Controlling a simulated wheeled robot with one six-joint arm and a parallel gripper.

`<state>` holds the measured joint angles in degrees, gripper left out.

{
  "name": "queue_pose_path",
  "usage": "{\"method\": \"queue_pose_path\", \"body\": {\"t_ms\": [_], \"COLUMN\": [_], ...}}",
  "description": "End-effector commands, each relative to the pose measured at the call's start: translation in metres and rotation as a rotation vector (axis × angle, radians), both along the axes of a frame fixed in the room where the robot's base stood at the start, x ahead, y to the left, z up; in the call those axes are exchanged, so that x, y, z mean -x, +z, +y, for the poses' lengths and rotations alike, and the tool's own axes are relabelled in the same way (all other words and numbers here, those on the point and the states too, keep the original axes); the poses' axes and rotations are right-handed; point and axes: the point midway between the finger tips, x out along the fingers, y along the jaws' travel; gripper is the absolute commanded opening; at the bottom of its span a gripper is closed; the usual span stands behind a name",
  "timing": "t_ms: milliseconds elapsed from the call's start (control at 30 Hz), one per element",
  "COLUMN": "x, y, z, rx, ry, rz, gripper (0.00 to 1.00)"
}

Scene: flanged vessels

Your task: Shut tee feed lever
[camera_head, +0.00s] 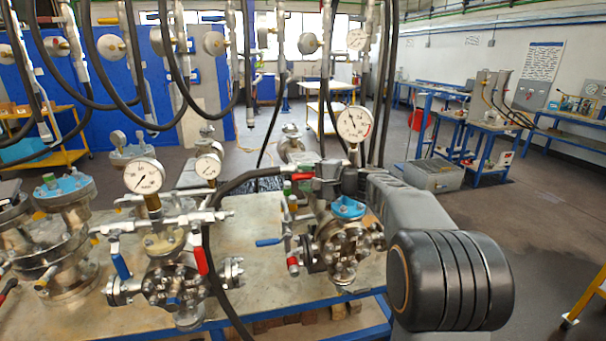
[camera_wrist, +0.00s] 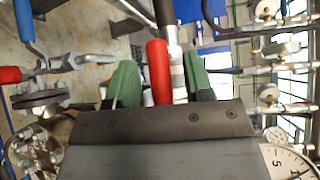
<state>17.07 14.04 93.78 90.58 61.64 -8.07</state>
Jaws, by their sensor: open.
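A red lever handle (camera_wrist: 157,68) stands between the two green finger pads of my gripper (camera_wrist: 162,76) in the wrist view. The gripper is open, with a pad on each side of the handle; a gap shows on the right, and contact on the left is hard to tell. In the head view my gripper (camera_head: 294,175) is at the upper part of the right-hand vessel fitting, and the red handle (camera_head: 302,177) shows small at its tip. The lever's pivot is mostly hidden, and no label shows that this is the tee feed lever.
A blue lever (camera_head: 269,242) and another red lever (camera_head: 292,263) sit below on the same fitting. A pressure gauge (camera_head: 354,124) stands close to my wrist. A black hose (camera_head: 212,240) loops left of the gripper. Flanged vessels crowd the metal bench (camera_head: 245,280).

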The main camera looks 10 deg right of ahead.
Motion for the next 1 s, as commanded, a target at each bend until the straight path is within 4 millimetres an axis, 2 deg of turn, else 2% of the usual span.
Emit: {"method": "queue_pose_path", "body": {"t_ms": [200,500,1000], "x": [-0.0077,-0.0084,-0.0083], "y": [-0.0017,-0.0023,-0.0022], "z": [0.0082,0.0088,0.0086], "rx": [0.000,0.000,0.000], "ry": [0.000,-0.001,-0.001], "rz": [0.001,0.001,0.001], "gripper": [0.47,0.47,0.00]}}
